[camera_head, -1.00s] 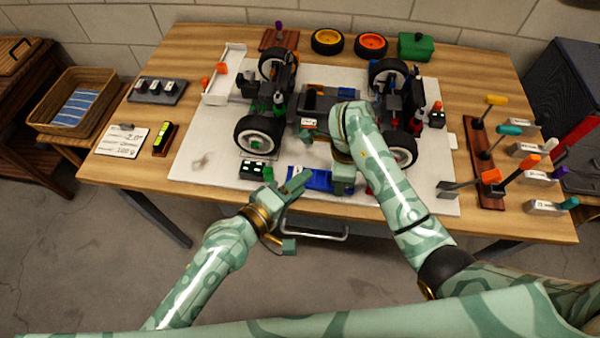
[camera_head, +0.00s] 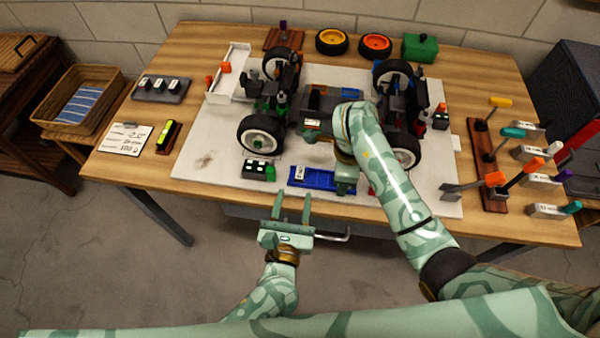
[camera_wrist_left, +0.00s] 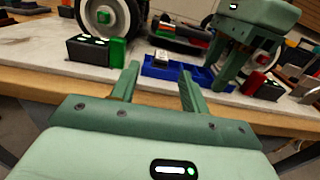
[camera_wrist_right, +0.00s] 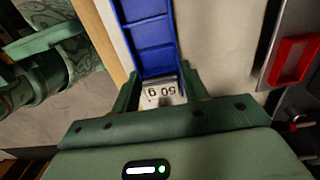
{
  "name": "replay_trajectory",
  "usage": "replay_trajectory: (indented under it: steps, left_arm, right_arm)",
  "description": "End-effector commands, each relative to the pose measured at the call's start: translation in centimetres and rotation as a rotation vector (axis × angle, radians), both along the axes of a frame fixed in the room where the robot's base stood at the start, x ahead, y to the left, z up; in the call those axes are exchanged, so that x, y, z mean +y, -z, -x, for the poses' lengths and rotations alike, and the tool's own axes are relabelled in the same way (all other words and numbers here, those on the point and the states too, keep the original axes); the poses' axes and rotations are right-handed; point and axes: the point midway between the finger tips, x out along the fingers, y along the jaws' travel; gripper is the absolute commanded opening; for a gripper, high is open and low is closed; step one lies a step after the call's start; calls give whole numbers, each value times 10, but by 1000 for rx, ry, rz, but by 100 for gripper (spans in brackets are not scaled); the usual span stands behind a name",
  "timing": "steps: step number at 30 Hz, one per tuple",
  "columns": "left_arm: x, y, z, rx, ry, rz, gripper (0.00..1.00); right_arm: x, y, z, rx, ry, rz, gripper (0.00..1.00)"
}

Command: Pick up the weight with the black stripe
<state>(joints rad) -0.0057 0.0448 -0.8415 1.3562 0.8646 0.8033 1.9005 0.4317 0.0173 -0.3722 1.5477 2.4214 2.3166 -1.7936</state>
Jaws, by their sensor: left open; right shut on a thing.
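A blue tray (camera_head: 322,181) with compartments lies near the front edge of the mat; it also shows in the right wrist view (camera_wrist_right: 151,38). My right gripper (camera_head: 345,182) is shut on a silver weight marked 50 g (camera_wrist_right: 161,92) at the tray's right end. No black stripe is visible on that weight's shown face.
A black block with green end (camera_head: 258,171) stands left of the tray. The car chassis with wheels (camera_head: 262,134) stands behind. A tool rack (camera_head: 487,170) is at the right. A small level (camera_head: 168,137) and a paper note (camera_head: 124,139) lie at the left.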

Motion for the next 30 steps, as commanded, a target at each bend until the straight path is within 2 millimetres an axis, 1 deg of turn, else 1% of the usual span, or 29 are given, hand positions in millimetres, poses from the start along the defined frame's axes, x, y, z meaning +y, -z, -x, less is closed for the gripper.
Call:
replay_trajectory:
  steps: [4,9,12,15,20,21,23,24,25,30]
  left_arm:
    - [-4,0,-14,0,0,-2,45]
    - [-13,-1,-41,-2,0,-1,45]
    - [-15,0,-52,-1,1,-4,45]
    - [-16,0,-55,0,1,-2,45]
    - [-16,0,-54,0,1,-2,45]
    - [-16,0,-54,0,1,-2,34]
    - [-16,0,-54,-1,1,-3,18]
    - [-16,0,-54,-1,1,-3,6]
    - [-16,0,-54,-1,1,-3,0]
    - [-16,0,-54,-1,1,-3,0]
  right_arm:
    - [0,0,0,0,0,0,22]
    - [0,0,0,0,0,0,22]
    - [0,0,0,0,0,0,22]
    - [0,0,0,0,0,0,22]
    - [0,0,0,0,0,0,22]
    - [0,0,0,0,0,0,22]
    - [0,0,0,0,0,0,22]
    - [0,0,0,0,0,0,22]
    - [0,0,0,0,0,0,22]
    - [0,0,0,0,0,0,22]
